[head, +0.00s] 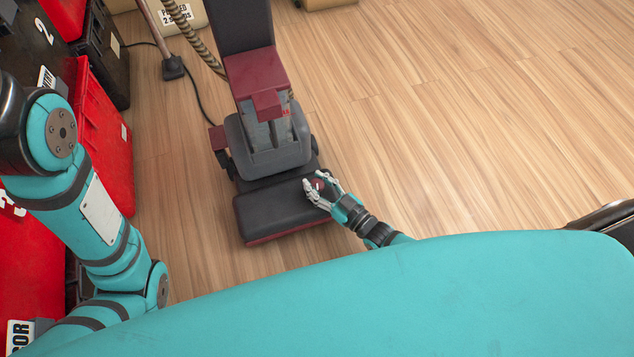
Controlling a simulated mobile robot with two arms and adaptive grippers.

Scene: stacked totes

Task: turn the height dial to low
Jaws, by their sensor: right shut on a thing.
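An upright vacuum cleaner (268,145) in dark grey and dark red stands on the wood floor in the middle of the head view. Its wide black floor head (270,212) points toward me. A small dark red dial (319,185) shows on the right part of the floor head, between the fingers of my right gripper (318,187). The right gripper is shut on the dial, and its fingers partly hide it. The dial's markings are too small to read. My left arm comes in at the left, but its gripper is out of view.
Red and black totes (104,135) are stacked along the left side. A cord and a striped hose (200,45) run behind the vacuum near a thin pole (160,35). The wood floor (460,120) to the right is clear.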

